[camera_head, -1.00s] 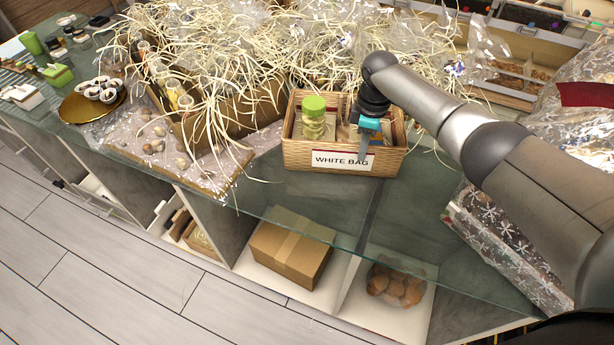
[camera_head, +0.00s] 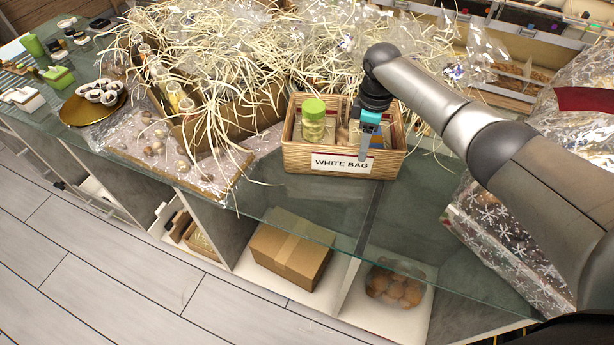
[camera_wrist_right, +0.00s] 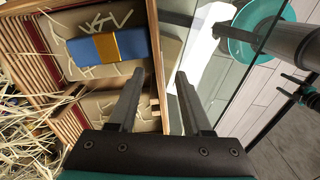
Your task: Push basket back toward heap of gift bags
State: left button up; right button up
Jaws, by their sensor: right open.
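The basket (camera_head: 296,158) is a tan woven box with a "WHITE BAG" label, standing on the glass counter. It holds a jar with a green lid (camera_head: 313,112). In the right wrist view the basket (camera_wrist_right: 153,50) shows a blue item with a gold band (camera_wrist_right: 108,47) inside. The heap of gift bags (camera_head: 330,50), clear wrap with pale straw, lies right behind the basket. My right gripper (camera_head: 364,150) points down at the basket's front right. In the right wrist view its fingers (camera_wrist_right: 160,95) are apart with the basket's wall edge between or just beyond them; contact is unclear. My left gripper is not in the head view.
Glass counter (camera_head: 320,205) in front of the basket is clear. A shell-covered board (camera_head: 165,150) and a gold plate (camera_head: 90,105) lie to the left. Wrapped snowflake packaging (camera_head: 505,240) is at the right. A cardboard box (camera_head: 290,252) sits on the shelf below.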

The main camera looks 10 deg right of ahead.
notch_tip(320, 180, up, 13)
jog(key=p, duration=0.1)
jog(key=s+a+f+m+t+y, duration=0.1)
jog(key=s+a+f+m, duration=0.1)
jog(key=s+a+f, duration=1.1)
jog(key=s+d+r+m+t, duration=0.1)
jog(key=s+d+m, duration=0.25)
jog(key=s, duration=0.45)
jog(key=s+d+m+t, duration=0.2)
jog(key=s+m, duration=0.3)
jog(key=s, duration=0.4)
notch_tip(320, 180, down, 25)
jog(key=s+g+b, duration=0.2)
jog(key=b, duration=0.1)
jog(key=s+d+f+g+h+b, duration=0.1)
jog(key=s+d+f+b, duration=0.1)
jog(key=s+f, duration=1.3)
notch_tip(320, 180, down, 2)
jog(key=shift+d+f+b, duration=0.25)
jog(key=shift+b, duration=0.3)
